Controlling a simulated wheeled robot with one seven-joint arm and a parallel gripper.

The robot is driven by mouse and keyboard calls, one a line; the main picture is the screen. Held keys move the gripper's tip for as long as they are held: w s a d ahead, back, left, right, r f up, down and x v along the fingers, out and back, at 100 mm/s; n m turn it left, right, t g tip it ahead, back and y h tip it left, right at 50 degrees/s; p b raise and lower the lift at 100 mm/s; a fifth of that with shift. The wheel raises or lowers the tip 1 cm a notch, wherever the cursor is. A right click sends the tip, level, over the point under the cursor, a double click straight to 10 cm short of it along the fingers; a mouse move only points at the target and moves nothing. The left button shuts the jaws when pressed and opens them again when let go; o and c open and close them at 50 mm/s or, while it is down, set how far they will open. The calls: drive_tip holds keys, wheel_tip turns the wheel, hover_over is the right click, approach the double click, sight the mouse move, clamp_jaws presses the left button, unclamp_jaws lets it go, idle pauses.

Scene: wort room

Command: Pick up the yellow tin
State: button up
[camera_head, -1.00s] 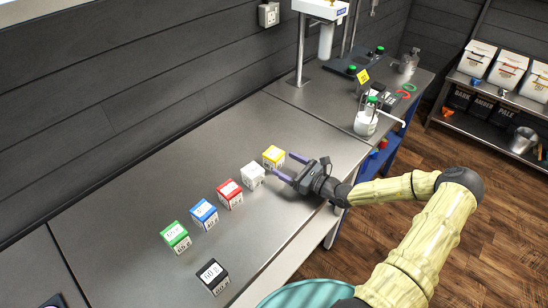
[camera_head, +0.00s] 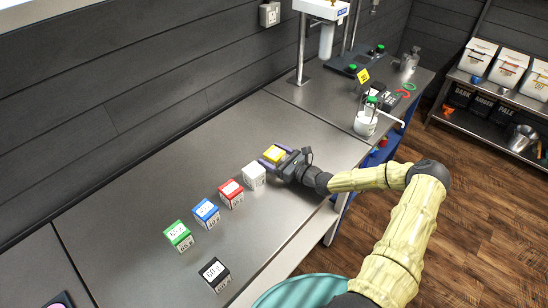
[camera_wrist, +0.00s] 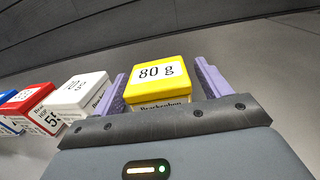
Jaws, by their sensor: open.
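The yellow tin (camera_head: 275,154) stands upright on the metal bench at the far end of a row of tins. In the wrist view the yellow tin (camera_wrist: 160,80) has a white label reading "80 g" on its lid. My gripper (camera_head: 272,155) is low over the bench, with its purple fingers on either side of the yellow tin. In the wrist view my gripper (camera_wrist: 162,82) is open, and a gap shows between the right finger and the tin. The left finger is close to the tin's left side, between it and the white tin.
The white tin (camera_head: 253,175) stands close beside my gripper. The red tin (camera_head: 230,193), blue tin (camera_head: 206,213), green tin (camera_head: 178,235) and black tin (camera_head: 214,274) stand farther along. The bench between wall and tins is clear.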

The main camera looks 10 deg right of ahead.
sight(274, 153)
drive_tip(key=shift+d, duration=0.3)
drive_tip(key=shift+s+a, duration=0.1)
drive_tip(key=shift+a, duration=0.2)
drive_tip(key=shift+c, duration=0.7)
drive_tip(key=c, duration=1)
drive_tip(key=shift+d, duration=0.1)
drive_tip(key=shift+r, duration=0.65)
wheel_tip(274, 153, up, 9)
drive_tip(key=shift+f+b, duration=0.1)
drive_tip(key=shift+b, duration=0.65)
